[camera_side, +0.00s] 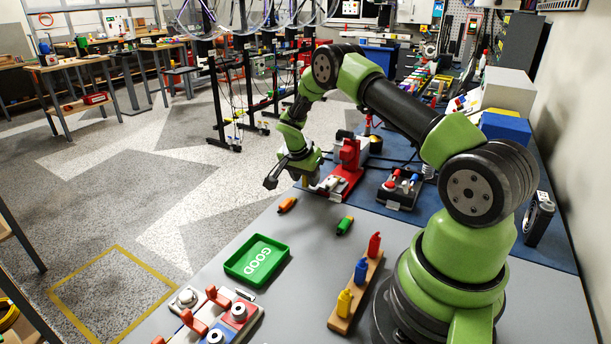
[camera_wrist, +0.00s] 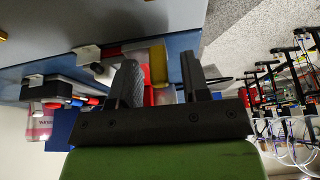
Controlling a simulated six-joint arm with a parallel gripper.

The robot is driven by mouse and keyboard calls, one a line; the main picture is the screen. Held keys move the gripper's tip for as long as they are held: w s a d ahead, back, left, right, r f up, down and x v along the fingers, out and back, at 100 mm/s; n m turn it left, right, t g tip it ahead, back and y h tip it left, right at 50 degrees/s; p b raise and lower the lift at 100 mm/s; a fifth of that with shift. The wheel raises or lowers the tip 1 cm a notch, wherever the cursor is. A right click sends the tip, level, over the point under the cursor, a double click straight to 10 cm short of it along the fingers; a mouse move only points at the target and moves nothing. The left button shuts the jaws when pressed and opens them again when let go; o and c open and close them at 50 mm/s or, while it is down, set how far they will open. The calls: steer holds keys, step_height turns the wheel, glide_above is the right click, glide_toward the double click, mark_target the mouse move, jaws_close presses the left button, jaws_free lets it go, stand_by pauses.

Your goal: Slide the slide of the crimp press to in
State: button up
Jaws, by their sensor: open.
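The crimp press (camera_side: 346,182) is a red stand with a red upright and a dark round part on top, at the table's far left edge in the side view. My gripper (camera_side: 279,178) is open, just left of the press, its fingers pointing down and left. In the wrist view my gripper (camera_wrist: 160,72) has both dark fingers apart, with nothing held. A yellow block (camera_wrist: 158,63) and red parts of the press (camera_wrist: 150,96) show behind and between the fingers. I cannot tell which part is the slide or whether the fingers touch it; my arm partly hides the press.
A dark box with red and blue knobs (camera_side: 399,189) stands right of the press. An orange piece (camera_side: 287,205) and a green piece (camera_side: 345,225) lie in front. A green GOOD tray (camera_side: 231,271) and a wooden rack with coloured bottles (camera_side: 340,319) are nearer. Grey table between them is clear.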

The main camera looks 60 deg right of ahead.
jaws_close()
steer(key=shift+d, duration=3.5)
steer(key=shift+r, duration=0.1)
jaws_free()
steer(key=v, duration=1)
steer(key=shift+a, duration=0.1)
